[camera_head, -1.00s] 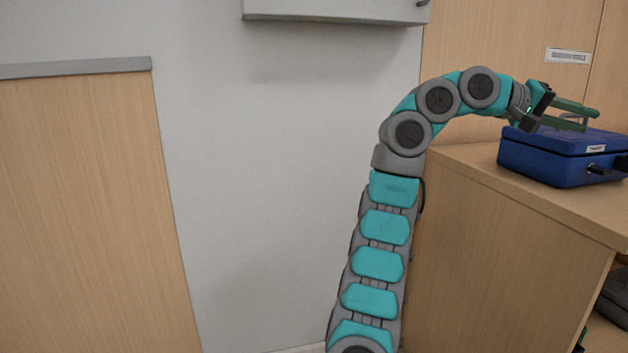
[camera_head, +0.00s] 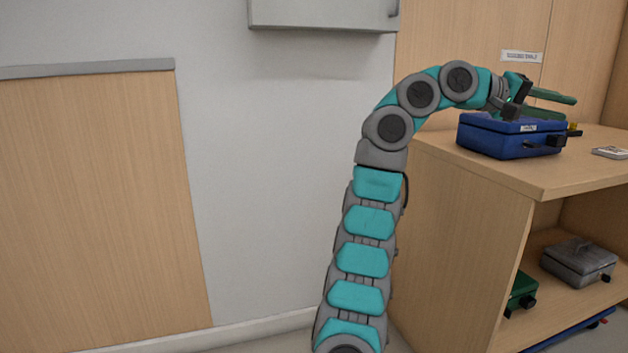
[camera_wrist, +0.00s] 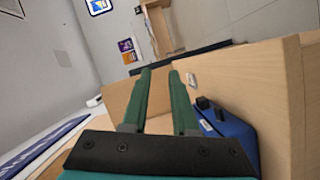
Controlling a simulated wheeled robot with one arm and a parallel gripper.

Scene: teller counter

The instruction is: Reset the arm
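My arm (camera_head: 363,262) rises from the bottom of the head view and bends over to the right at its top. My gripper (camera_head: 568,107) points right, above the blue cash box (camera_head: 505,142) on the counter. In the wrist view the two green fingers of my gripper (camera_wrist: 160,76) stand apart with nothing between them. The blue box also shows there (camera_wrist: 238,138), to the right of the fingers. Whether the fingers touch the box lid cannot be told from the head view.
The wooden counter (camera_head: 560,175) holds the blue box and a small pale item (camera_head: 609,152). On its shelf are a grey box (camera_head: 579,262) and a green box (camera_head: 521,289). A wall cabinet (camera_head: 322,12) hangs above. A wood panel (camera_head: 95,210) stands left.

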